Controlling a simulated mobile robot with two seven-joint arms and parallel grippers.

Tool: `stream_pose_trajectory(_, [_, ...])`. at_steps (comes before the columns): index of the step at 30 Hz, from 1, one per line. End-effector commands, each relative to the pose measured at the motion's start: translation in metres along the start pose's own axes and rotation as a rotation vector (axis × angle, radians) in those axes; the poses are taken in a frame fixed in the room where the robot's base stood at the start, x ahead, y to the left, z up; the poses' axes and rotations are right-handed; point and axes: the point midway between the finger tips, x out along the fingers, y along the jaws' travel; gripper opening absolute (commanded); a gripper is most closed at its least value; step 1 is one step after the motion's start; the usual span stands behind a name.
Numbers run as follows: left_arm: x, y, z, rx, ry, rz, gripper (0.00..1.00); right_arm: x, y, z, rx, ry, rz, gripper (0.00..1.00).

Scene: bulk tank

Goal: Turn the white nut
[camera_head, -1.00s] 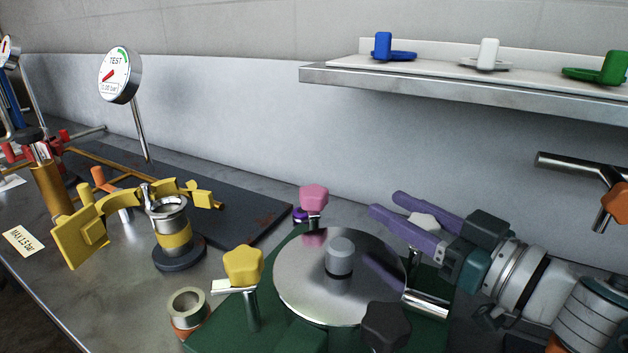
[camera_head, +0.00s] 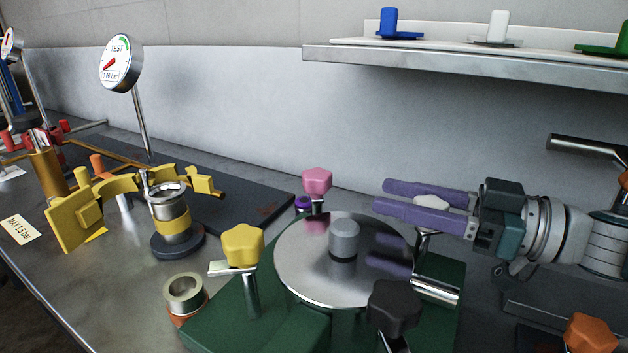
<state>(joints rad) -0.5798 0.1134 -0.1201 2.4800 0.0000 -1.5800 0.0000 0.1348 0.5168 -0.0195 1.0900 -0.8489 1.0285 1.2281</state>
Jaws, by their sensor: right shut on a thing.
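The white nut (camera_head: 431,202) is a pale knob at the right back of the round steel lid (camera_head: 300,262), on a short metal bolt. My right gripper (camera_head: 380,197) comes in from the right with its two purple fingers level. The fingers are shut on the white nut, one on its far side and one on its near side, and they hide part of it. The fingertips reach past the nut to the left, above the lid's edge. My left gripper does not show.
A pink nut (camera_head: 316,181), yellow nut (camera_head: 243,245) and black nut (camera_head: 394,305) stand around the lid on the green base (camera_head: 220,320). A grey knob (camera_head: 344,236) rises mid-lid. A shelf (camera_head: 450,58) overhangs behind. A yellow clamp (camera_head: 75,231) and gauge (camera_head: 121,62) stand left.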

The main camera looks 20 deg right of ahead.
Motion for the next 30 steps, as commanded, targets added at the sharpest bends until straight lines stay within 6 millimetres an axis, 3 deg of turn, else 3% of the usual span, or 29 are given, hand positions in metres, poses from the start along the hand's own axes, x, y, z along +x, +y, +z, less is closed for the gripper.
stream_pose_trajectory(7, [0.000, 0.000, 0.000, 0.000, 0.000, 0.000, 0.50, 0.000, 0.000, 0.001, 0.001, -0.002, 0.001, 0.00])
stream_pose_trajectory(8, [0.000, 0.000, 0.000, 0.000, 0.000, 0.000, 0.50, 0.000, 0.000, 0.001, 0.001, -0.002, 0.001, 0.47])
stream_pose_trajectory(15, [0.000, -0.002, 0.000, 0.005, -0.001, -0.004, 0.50, 0.000, 0.000, 0.000, 0.001, -0.001, 0.001, 0.74])
stream_pose_trajectory(24, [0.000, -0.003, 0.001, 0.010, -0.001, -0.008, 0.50, -0.002, 0.000, 0.001, 0.000, -0.002, 0.001, 0.76])
stream_pose_trajectory(30, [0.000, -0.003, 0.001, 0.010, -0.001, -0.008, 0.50, -0.032, 0.000, 0.002, -0.001, -0.007, 0.001, 0.76])
